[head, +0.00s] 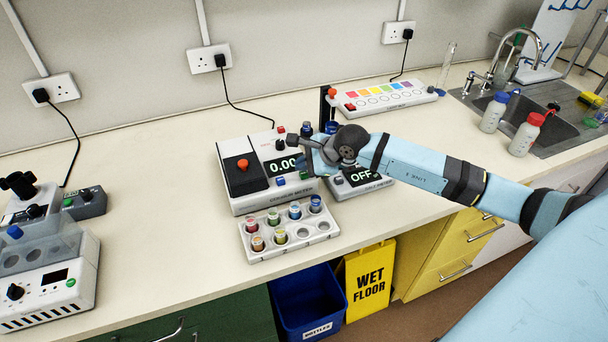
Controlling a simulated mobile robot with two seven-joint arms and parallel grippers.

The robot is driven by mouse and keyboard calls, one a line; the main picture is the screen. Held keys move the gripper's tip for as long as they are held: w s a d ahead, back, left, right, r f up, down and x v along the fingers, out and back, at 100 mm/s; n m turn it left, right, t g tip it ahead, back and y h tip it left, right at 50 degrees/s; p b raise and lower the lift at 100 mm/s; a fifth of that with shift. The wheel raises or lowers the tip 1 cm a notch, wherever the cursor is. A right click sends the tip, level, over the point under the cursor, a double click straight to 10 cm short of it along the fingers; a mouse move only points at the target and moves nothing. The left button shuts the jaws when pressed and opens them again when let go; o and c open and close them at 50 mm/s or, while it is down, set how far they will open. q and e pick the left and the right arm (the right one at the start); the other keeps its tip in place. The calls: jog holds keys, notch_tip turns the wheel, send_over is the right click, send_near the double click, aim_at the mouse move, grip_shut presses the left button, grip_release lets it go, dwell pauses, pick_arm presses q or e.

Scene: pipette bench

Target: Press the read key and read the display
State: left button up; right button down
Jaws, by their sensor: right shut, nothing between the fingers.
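The colour meter (238,196) is a white box with a dark top on the bench, with an orange knob on its dark lid. Its display (280,165) shows "0.0" in white digits, and its right end is hidden by my right gripper. A small blue key (280,181) sits below the display; I cannot read its label. My right gripper (316,153) is shut and empty, over the right side of the meter. I cannot tell whether it touches the meter. My left gripper is not in view.
A white rack (264,246) with several colour-capped vials stands in front of the meter. A second device (362,178) showing "OFF" is partly under my right arm. A colour-chart rack (382,98) is behind. The bench left of the meter (150,180) is clear.

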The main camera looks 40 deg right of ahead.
aim_at(303, 175)
jog(key=shift+f+b, duration=0.5)
jog(key=shift+b, duration=0.05)
dwell(0.7)
jog(key=shift+r, duration=0.15)
jog(key=shift+r+p, duration=0.35)
jog(key=shift+r, duration=0.4)
jog(key=shift+r, duration=0.1)
notch_tip(303, 175, up, 6)
jog(key=shift+f+p, duration=0.1)
jog(key=shift+p, duration=0.8)
